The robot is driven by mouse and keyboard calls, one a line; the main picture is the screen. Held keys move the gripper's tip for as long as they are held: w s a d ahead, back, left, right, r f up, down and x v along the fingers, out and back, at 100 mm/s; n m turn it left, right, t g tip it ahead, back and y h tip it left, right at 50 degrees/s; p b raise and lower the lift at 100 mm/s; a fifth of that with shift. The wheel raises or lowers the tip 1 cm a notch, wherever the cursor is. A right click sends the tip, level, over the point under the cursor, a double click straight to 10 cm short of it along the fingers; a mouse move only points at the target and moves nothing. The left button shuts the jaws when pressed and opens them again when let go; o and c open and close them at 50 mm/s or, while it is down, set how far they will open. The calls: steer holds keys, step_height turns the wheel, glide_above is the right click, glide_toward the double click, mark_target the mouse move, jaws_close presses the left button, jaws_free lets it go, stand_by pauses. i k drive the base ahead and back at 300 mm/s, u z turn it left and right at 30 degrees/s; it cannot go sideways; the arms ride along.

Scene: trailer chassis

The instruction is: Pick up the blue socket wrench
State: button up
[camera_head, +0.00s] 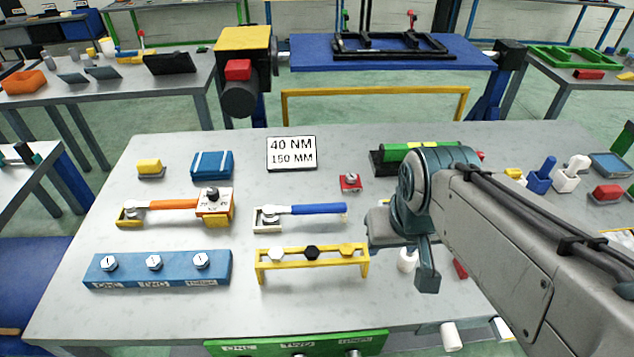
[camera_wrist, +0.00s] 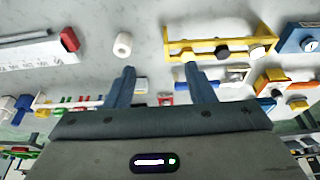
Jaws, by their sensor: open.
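The blue socket wrench (camera_head: 312,210) lies across the middle of the grey table, its blue handle to the right and its head in a small light holder (camera_head: 267,218) at the left. In the wrist view it shows partly (camera_wrist: 238,75), beyond the yellow rack and partly behind the right finger. My gripper (camera_wrist: 162,80) is open, with nothing seen between its two blue-grey fingers. In the head view my gripper (camera_head: 428,272) is above the table, right of the wrench and apart from it.
A yellow rack (camera_head: 312,262) with bolts stands just in front of the wrench. An orange-handled wrench (camera_head: 175,204) and a blue bolt block (camera_head: 158,268) are at the left. A sign (camera_head: 291,153) stands behind. A white cylinder (camera_wrist: 122,45) is near my gripper.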

mark_target(271, 214)
steer(key=k, duration=0.5)
steer(key=z, duration=2.4)
steer(key=k, duration=1.45)
steer(key=u, duration=1.75)
steer(key=i, duration=1)
steer(key=u, duration=0.05)
